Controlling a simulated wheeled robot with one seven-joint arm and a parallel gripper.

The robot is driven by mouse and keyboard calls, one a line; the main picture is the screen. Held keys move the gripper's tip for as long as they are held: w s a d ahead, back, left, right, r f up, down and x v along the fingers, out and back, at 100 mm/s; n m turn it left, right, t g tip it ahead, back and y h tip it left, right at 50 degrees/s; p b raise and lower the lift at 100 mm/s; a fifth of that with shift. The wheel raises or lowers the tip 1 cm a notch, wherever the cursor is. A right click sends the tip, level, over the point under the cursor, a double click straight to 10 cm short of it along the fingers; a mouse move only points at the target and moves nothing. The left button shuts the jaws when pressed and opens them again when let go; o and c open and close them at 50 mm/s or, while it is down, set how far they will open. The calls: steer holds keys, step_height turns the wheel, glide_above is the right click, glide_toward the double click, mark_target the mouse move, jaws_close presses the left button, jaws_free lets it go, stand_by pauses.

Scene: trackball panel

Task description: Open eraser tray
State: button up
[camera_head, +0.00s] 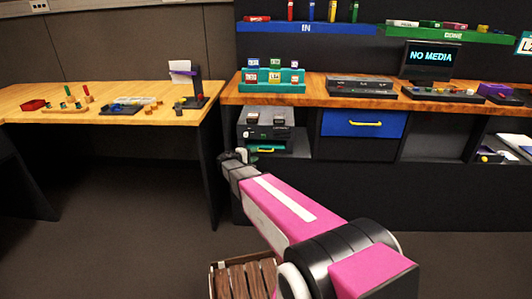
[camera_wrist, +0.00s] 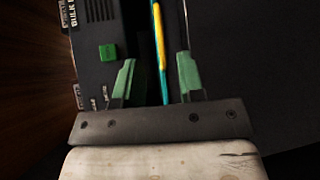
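The bulk eraser is a black box (camera_head: 266,131) in the cubby under the long counter. It also fills the left of the wrist view (camera_wrist: 95,45), with a green button and partly cut-off lettering. Its teal tray front with a yellow handle (camera_head: 266,150) shows low on the box. In the wrist view the yellow handle (camera_wrist: 159,35) runs along the teal strip, between my fingers. My gripper (camera_wrist: 154,70) is open, with a gap on both sides of the handle. I cannot tell the depth between fingertips and handle. In the head view my gripper (camera_head: 238,156) is at the cubby's left.
A blue drawer (camera_head: 363,123) with a yellow handle is right of the cubby. A wooden table (camera_head: 110,95) with small parts stands at left. A teal rack (camera_head: 272,86) and a NO MEDIA monitor (camera_head: 431,59) stand on the counter. A slatted wooden crate (camera_head: 243,265) is below my arm.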

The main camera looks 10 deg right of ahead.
steer(key=x, duration=0.8)
steer(key=shift+w+d, duration=0.1)
steer(key=shift+d, duration=0.05)
steer(key=shift+c, duration=0.3)
steer(key=shift+f, duration=0.1)
jaws_close()
